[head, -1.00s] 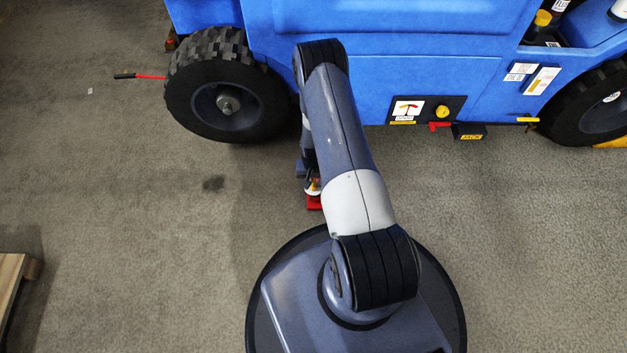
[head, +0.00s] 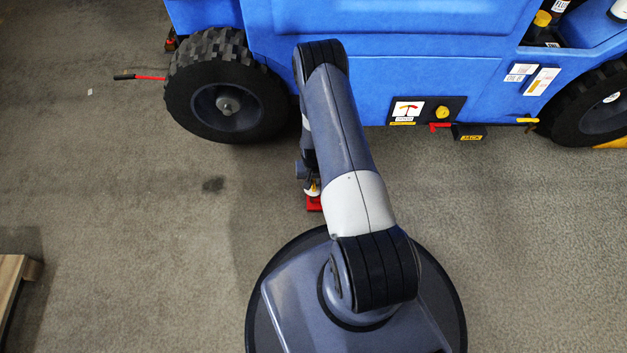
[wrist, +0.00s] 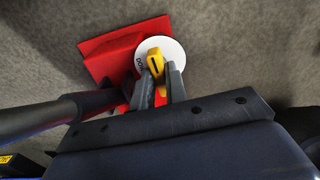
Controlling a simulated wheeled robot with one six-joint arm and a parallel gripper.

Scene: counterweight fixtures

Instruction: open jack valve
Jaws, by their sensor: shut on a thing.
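The jack valve is a yellow handle (wrist: 154,62) on a white round dial (wrist: 172,54) with partly hidden lettering. The dial sits on a red jack body (wrist: 112,50) on the floor. My gripper (wrist: 160,84) is shut on the yellow handle, one dark finger on each side of it. In the head view the red jack body (head: 314,203) and the edge of the white dial (head: 312,192) show beside my arm. My arm hides the rest of them and most of the gripper there.
A blue vehicle (head: 390,45) with a black tyre (head: 226,95) stands behind. On its low side are a yellow knob (head: 442,112) and a black box marked JACK (head: 470,133). A dark bar (wrist: 45,118) lies left in the wrist view.

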